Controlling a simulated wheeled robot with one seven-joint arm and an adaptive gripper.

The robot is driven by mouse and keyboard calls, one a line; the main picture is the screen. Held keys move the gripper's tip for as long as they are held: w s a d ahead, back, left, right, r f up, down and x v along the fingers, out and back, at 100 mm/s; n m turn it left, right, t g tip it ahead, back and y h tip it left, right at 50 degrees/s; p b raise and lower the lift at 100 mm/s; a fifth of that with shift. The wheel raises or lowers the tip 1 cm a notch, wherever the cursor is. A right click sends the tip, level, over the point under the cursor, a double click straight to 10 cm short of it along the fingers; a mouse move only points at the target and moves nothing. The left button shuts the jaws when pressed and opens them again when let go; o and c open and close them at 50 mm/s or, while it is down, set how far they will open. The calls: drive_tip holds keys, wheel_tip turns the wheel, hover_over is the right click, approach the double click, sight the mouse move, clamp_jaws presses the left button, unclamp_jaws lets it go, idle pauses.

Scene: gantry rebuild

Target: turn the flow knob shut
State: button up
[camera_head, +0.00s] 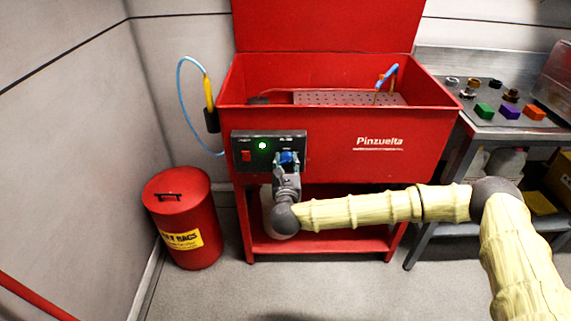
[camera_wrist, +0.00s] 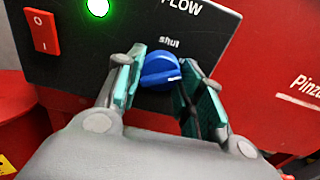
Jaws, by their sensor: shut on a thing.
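The blue flow knob (camera_wrist: 160,70) sits on the black control panel (camera_wrist: 68,70) below the words "FLOW" and "shut". Its raised grip lies tilted, close to level. It also shows in the head view (camera_head: 288,157), partly covered by my gripper. My gripper (camera_wrist: 158,80) has its two teal-padded fingers on either side of the knob and is shut on it. In the head view my gripper (camera_head: 287,165) reaches the right part of the panel (camera_head: 270,136) from below.
A red switch (camera_wrist: 42,32) and a lit green lamp (camera_wrist: 98,7) are on the panel left of the knob. The panel is on a red parts washer (camera_head: 340,125). A red bin (camera_head: 183,220) stands at left. A metal bench (camera_head: 462,125) with small parts stands at right.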

drive_tip(key=shift+n, duration=0.3)
drive_tip(key=n, duration=0.5)
drive_tip(key=shift+n, duration=0.3)
drive_tip(key=n, duration=0.5)
drive_tip(key=shift+d+n, duration=0.1)
drive_tip(key=shift+n, duration=0.2)
drive_tip(key=o, duration=1)
drive_tip(key=shift+s, duration=0.1)
drive_tip(key=s, duration=1.2)
